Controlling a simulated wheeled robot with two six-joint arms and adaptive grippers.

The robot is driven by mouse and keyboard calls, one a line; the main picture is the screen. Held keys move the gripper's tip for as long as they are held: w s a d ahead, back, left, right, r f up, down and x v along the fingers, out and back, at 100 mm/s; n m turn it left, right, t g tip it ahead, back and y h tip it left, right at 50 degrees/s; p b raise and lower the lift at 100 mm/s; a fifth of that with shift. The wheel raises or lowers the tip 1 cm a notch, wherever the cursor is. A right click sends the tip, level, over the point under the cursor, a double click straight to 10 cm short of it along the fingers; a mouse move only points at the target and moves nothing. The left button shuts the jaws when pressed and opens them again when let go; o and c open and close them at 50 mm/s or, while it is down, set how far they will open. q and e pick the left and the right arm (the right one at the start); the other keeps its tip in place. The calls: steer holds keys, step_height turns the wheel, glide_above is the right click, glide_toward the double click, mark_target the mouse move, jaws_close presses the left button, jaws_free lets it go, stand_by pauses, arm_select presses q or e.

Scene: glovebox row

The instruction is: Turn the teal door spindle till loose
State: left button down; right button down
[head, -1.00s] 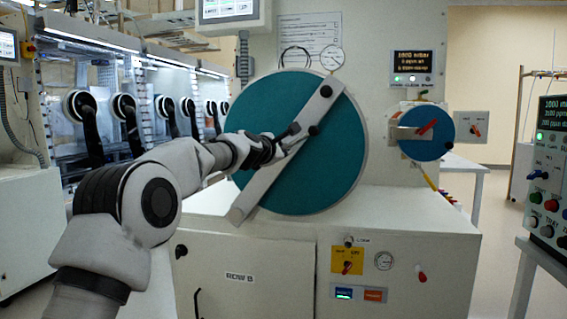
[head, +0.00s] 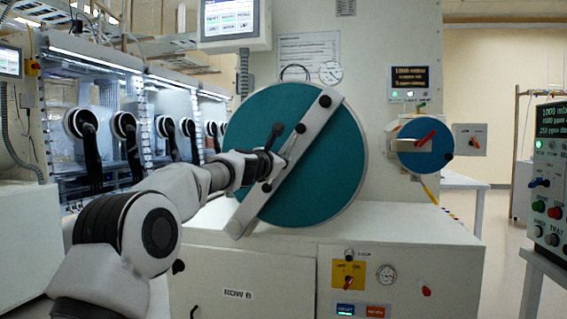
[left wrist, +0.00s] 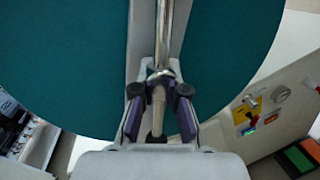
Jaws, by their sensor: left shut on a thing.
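The teal round door (head: 335,175) faces me, with a pale bar (head: 318,125) running diagonally across it. The spindle (head: 300,148) stands out from the bar near the door's middle, with dark knobs around it. My left gripper (head: 275,163) reaches in from the left and is shut on the spindle. In the left wrist view the two fingers of my left gripper (left wrist: 159,108) close around a metal rod of the spindle (left wrist: 164,40), in front of the teal door (left wrist: 70,60). The gripper hides part of the spindle. My right gripper is not in view.
A smaller blue round door (head: 425,160) with a red handle is at the right. Below is a panel with a yellow switch plate (head: 348,275) and a gauge (head: 386,273). A button console (head: 550,190) stands at the right edge. Glove ports (head: 80,125) line the left.

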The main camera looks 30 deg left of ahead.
arm_select(q)
steer(key=shift+f, duration=0.45)
steer(key=c, duration=1.2)
jaws_free()
steer(key=shift+r, duration=0.15)
steer(key=shift+r, duration=0.15)
